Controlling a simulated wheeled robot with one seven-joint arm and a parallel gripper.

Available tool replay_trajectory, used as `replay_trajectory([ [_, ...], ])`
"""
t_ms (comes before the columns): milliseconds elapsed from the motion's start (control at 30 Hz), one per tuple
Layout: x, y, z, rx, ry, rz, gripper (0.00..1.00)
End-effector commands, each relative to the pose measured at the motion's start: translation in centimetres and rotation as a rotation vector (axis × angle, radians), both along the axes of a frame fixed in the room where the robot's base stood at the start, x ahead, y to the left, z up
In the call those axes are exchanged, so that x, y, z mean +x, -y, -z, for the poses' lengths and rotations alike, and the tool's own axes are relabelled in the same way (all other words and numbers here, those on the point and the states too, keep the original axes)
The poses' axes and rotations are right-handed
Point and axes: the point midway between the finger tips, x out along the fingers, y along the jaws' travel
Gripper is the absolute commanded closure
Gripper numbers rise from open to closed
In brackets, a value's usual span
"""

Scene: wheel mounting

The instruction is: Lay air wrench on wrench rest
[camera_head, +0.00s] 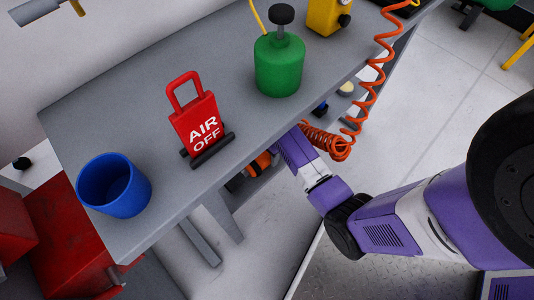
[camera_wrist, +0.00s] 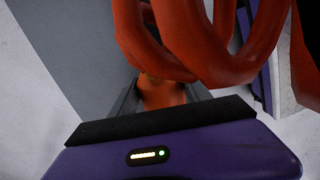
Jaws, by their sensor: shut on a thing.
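The air wrench (camera_wrist: 160,94) shows as an orange body between the dark fingers of my gripper (camera_wrist: 160,100) in the wrist view. My gripper is shut on it. Orange hose coils cover much of the wrench in that view. In the head view my purple gripper end (camera_head: 294,148) is at the bench's front edge, its fingertips hidden. An orange and black part (camera_head: 263,162) shows just below that edge; I cannot tell whether it is the wrench. I cannot make out the wrench rest in either view.
The grey bench (camera_head: 120,115) holds a blue cup (camera_head: 115,188), a red AIR OFF sign (camera_head: 195,115), a green can (camera_head: 279,65) and a yellow object (camera_head: 327,16). The coiled orange hose (camera_head: 368,95) hangs past its front edge. A red cabinet (camera_head: 65,235) stands lower left.

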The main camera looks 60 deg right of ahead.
Motion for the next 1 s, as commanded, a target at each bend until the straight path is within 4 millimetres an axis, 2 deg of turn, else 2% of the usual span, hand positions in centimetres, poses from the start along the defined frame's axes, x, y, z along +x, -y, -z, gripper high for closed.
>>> replay_trajectory([
  [33, 0.2, 0.1, -1.0, -0.004, 0.005, -0.001, 1.0],
  [267, 0.2, 0.2, -3.3, -0.004, 0.006, 0.001, 1.0],
  [467, -2.0, -0.6, -3.1, -0.001, 0.002, 0.0, 1.0],
  [667, -5.3, -1.5, -3.2, -0.001, 0.001, 0.0, 1.0],
  [1000, -12.6, -3.6, -3.2, -0.001, 0.001, 0.0, 1.0],
])
